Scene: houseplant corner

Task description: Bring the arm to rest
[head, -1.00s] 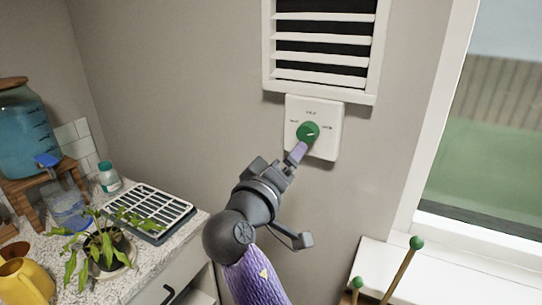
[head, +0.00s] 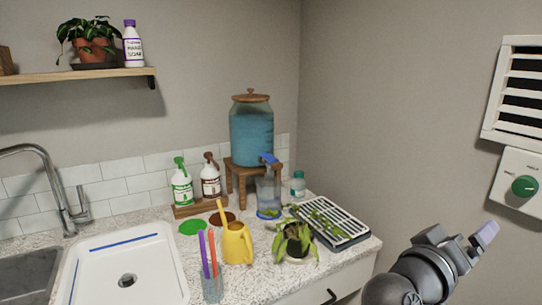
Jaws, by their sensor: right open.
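My right gripper (head: 458,243) is at the lower right of the head view. It is open and empty, apart from the wall dial. The green dial (head: 525,186) sits on a white wall plate (head: 512,199) at the right edge, up and to the right of the gripper. A white slatted vent (head: 515,95) is above the plate. My left gripper is not in view.
The counter (head: 265,274) holds a yellow watering can (head: 236,243), a potted plant (head: 294,242), a slotted tray (head: 335,226) and spray bottles (head: 182,188). A blue water dispenser (head: 251,135) stands on a wooden stand. A white sink (head: 125,262) is at left.

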